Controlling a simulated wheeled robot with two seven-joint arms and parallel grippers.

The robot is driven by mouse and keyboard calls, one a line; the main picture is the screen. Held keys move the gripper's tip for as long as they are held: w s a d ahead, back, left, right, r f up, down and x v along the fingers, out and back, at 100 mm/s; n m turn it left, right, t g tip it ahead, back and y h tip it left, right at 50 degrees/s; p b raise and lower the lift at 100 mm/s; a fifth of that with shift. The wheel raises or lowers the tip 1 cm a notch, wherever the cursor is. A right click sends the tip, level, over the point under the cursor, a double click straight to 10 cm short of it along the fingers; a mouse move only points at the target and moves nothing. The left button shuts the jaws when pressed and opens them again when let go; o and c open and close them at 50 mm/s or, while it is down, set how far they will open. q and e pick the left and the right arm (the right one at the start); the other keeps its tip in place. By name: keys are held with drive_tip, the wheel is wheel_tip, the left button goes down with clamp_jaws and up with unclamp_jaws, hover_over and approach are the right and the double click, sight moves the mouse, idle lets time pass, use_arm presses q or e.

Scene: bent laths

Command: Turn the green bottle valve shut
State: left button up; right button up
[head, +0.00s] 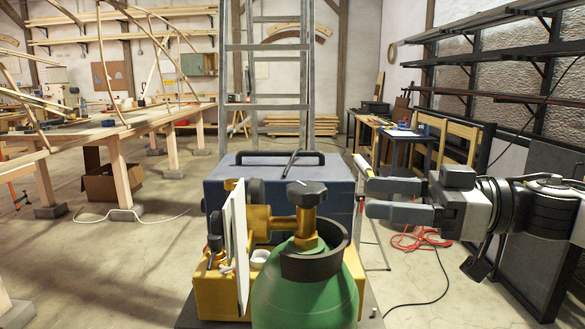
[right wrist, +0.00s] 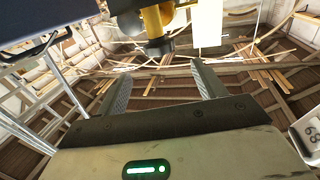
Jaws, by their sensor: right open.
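The green bottle (head: 305,292) stands upright at the bottom centre of the head view, with a black collar around its neck. Its brass valve (head: 306,232) carries a dark handwheel (head: 307,193) on top. My right gripper (head: 364,184) is to the right of the handwheel, with its fingers pointing left at about its height. It is open and empty, with a gap to the handwheel. In the right wrist view, the dark handwheel (right wrist: 159,47) shows upside down beyond and between the open fingers (right wrist: 158,80). My left gripper is out of view.
A thin white panel (head: 237,250) and a yellow unit (head: 214,292) stand left of the bottle. A blue box (head: 338,168) with a black handle is behind it, and a ladder (head: 281,80) rises farther back. Open floor lies to the left.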

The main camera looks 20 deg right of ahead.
sight(294, 185)
drive_tip(key=p+x, duration=0.3)
drive_tip(key=x, duration=0.1)
drive_tip(key=p+x, duration=0.3)
drive_tip(key=x, duration=0.1)
drive_tip(key=p+x, duration=0.3)
drive_tip(key=shift+w+a+r, duration=0.3)
drive_tip(key=shift+a+r, duration=0.05)
drive_tip(key=shift+w+a+f, duration=0.15)
drive_tip(key=shift+w+a, duration=0.05)
drive_tip(key=shift+a, duration=0.2)
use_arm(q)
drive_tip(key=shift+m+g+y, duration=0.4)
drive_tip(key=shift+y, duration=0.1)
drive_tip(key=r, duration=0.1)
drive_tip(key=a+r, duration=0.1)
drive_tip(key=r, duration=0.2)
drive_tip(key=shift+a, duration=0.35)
use_arm(e)
drive_tip(key=c, duration=1)
drive_tip(key=shift+o, duration=0.2)
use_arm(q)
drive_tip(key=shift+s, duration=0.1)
